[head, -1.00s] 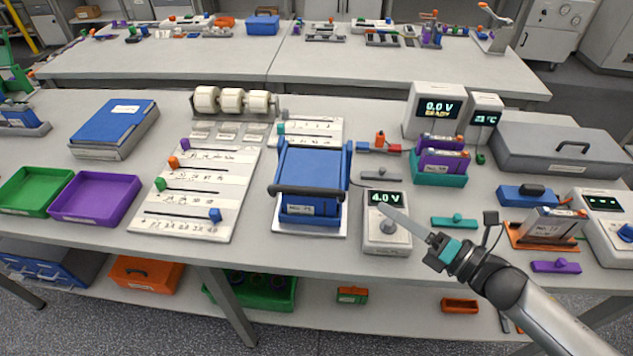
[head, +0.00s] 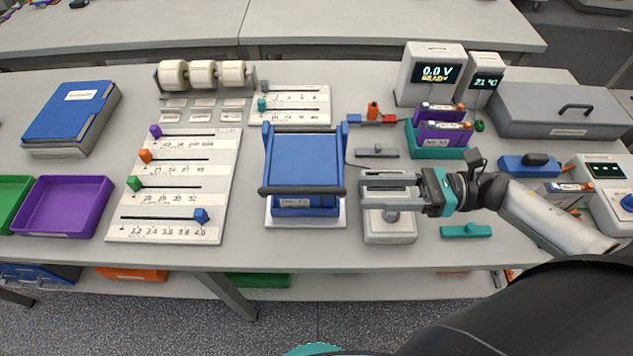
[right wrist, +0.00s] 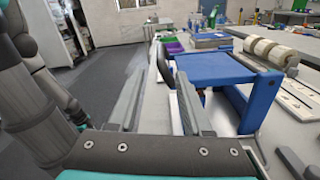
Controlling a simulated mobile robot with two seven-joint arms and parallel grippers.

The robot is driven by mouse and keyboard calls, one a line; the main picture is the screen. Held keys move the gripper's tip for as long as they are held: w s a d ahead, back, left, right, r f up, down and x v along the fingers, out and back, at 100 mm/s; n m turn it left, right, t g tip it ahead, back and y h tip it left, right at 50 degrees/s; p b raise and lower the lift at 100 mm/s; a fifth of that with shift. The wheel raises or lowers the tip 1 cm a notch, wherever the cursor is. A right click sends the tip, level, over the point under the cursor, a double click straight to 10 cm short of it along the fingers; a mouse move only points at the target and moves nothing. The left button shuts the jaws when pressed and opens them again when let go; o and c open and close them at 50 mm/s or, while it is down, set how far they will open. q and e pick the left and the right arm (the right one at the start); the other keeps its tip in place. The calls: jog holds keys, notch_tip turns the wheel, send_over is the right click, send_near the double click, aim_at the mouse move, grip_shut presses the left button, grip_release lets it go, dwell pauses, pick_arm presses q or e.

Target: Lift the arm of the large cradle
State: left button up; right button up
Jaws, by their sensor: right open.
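The large cradle is a blue frame (head: 305,165) on a white base, with a dark handle bar (head: 302,190) across the front of its arm. The arm lies low over the cradle; a labelled blue block (head: 305,207) shows beneath the bar. My right gripper (head: 364,190) is open and empty, its fingers pointing left toward the bar's right end with a small gap. In the right wrist view the bar's end (right wrist: 163,64) appears ahead between the fingertips, and the blue frame (right wrist: 215,68) is to the right. My left gripper is not in view.
A white slider board (head: 190,185) lies left of the cradle, and a smaller one (head: 290,105) behind. A teal rack (head: 437,142) stands at back right. A teal piece (head: 466,230) lies at front right.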

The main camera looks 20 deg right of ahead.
aim_at(317, 188)
jog(key=p+x, duration=0.2)
jog(key=x, duration=0.7)
jog(key=shift+w+a, duration=0.15)
jog(key=shift+a, duration=0.2)
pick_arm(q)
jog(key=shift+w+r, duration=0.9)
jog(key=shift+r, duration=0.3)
pick_arm(e)
jog(key=shift+c, duration=0.2)
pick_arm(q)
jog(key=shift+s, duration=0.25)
pick_arm(e)
grip_shut()
